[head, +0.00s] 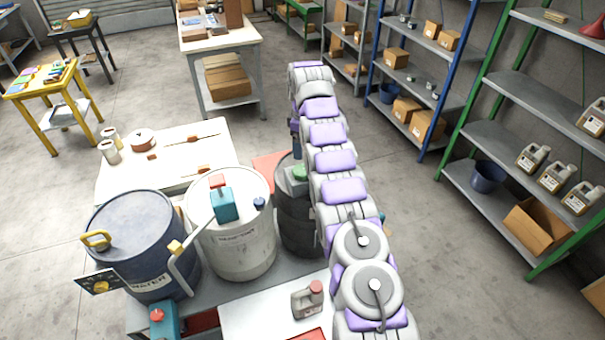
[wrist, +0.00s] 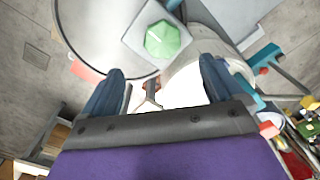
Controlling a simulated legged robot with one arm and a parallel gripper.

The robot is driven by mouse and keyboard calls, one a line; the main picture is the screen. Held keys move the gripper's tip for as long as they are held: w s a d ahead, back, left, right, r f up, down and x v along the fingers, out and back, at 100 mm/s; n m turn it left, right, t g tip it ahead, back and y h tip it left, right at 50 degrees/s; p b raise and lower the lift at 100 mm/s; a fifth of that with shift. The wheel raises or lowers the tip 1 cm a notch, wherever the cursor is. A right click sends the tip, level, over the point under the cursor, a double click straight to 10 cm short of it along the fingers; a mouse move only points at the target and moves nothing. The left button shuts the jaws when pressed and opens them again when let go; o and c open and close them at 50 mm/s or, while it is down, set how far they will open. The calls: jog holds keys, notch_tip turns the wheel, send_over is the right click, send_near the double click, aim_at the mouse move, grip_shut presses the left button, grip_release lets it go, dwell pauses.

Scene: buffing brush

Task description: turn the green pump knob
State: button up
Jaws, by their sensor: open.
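The green pump knob (wrist: 162,40) is a faceted green cap on a pale square plate on top of a dark drum (wrist: 105,25). In the head view, the green knob (head: 300,172) shows just left of my arm, on the dark drum (head: 297,225), which my arm partly hides. My gripper (wrist: 162,75) is open, with its two dark blue fingers spread apart and nothing between them. In the wrist view the knob appears beyond the fingertips, centred between them and apart from both.
A white drum (head: 236,240) with a teal pump (head: 226,204) stands left of the dark drum. A blue drum (head: 140,235) with a yellow handle (head: 96,240) stands further left. A white table (head: 130,185) is behind them. Shelving (head: 520,125) lines the right, with open floor between.

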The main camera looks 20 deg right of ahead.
aim_at(302, 170)
notch_tip(302, 170, down, 10)
jog(key=shift+s+a+f+b, duration=0.1)
jog(key=shift+a+b, duration=0.05)
jog(key=shift+b, duration=0.95)
jog(key=shift+f, duration=0.4)
jog(key=shift+r, duration=0.1)
jog(key=c, duration=1)
